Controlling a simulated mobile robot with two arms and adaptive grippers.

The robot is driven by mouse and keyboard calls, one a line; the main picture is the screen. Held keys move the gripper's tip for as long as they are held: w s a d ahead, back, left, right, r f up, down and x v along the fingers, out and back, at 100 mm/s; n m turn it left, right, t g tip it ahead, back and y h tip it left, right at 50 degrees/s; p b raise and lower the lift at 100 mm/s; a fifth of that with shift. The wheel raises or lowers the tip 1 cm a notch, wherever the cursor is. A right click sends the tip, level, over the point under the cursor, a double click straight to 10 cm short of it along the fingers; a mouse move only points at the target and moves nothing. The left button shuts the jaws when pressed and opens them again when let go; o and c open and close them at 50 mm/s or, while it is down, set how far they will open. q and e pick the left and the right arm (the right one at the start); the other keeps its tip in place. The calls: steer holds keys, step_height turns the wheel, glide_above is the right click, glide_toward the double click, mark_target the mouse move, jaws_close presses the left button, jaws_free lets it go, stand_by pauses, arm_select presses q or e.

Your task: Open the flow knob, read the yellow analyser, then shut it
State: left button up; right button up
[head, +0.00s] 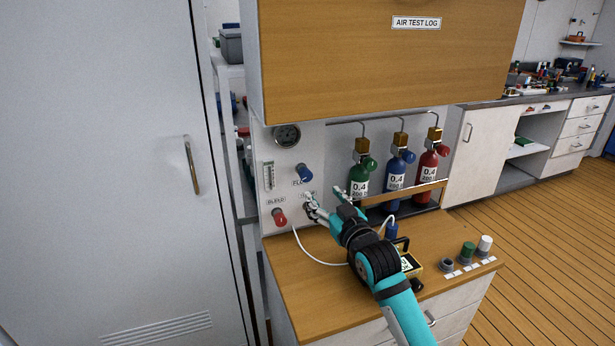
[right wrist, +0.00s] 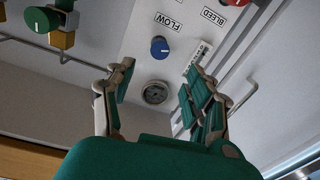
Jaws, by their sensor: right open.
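My right gripper (head: 324,197) is open and empty in front of the panel, below and right of the knob in the head view. Its spread fingers (right wrist: 157,78) frame the gauge in the wrist view. The yellow analyser (head: 411,265) lies on the wooden bench, partly hidden by my right arm; its display cannot be read. My left gripper is not in view.
A red bleed knob (head: 279,217), a flow tube (head: 269,177) and a round gauge (head: 287,136) are on the panel. Green (head: 363,185), blue (head: 396,180) and red (head: 428,172) cylinders stand behind a wooden rail. A white hose (head: 312,255) loops over the bench. Several caps sit front right.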

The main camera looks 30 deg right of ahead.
mark_target(307, 177)
steer(key=w, duration=0.3)
steer(key=w+d, duration=0.1)
steer(key=w, duration=0.3)
steer(key=w+d, duration=0.1)
steer(key=w, duration=0.2)
steer(key=shift+w+p, duration=0.3)
steer(key=shift+p, duration=0.1)
steer(key=shift+f, duration=0.1)
jaws_close()
